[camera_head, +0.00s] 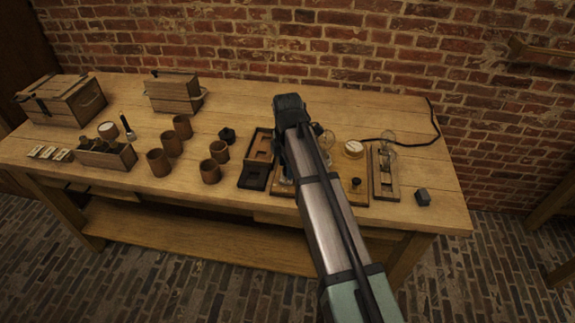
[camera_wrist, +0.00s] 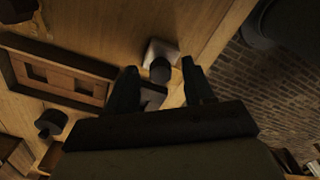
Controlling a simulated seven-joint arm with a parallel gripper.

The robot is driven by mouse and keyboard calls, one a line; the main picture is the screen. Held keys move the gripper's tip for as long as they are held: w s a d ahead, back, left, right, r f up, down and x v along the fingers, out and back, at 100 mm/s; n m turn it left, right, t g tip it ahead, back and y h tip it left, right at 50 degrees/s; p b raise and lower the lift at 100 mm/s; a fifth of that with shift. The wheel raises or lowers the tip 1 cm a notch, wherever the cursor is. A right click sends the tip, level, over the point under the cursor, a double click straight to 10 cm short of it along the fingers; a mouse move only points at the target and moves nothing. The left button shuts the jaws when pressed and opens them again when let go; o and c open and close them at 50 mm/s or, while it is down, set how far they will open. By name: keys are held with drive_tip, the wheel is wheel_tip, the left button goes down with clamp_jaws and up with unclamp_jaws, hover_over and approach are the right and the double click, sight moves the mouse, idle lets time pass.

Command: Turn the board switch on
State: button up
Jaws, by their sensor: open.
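My gripper (camera_wrist: 159,66) is open, with its two dark fingers apart in the wrist view. A dark round knob on a pale square base (camera_wrist: 163,48) shows between and just beyond the fingertips. I cannot tell whether this is the board switch, or whether the fingers touch it. In the head view a wooden board (camera_head: 354,196) with a dark knob (camera_head: 355,183) lies on the table, partly hidden by my arm. My fingers are not clear in the head view, as the arm covers most of that spot.
A dark-framed wooden tray (camera_wrist: 73,85) with two square recesses lies left of my fingers. A narrow wooden holder (camera_head: 384,187) with a glass bulb and a dark block (camera_head: 422,197) stand to the right. Several brown cups (camera_head: 159,163) stand to the left.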

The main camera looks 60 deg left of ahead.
drive_tip(key=shift+f, duration=0.2)
drive_tip(key=shift+c, duration=0.4)
clamp_jaws()
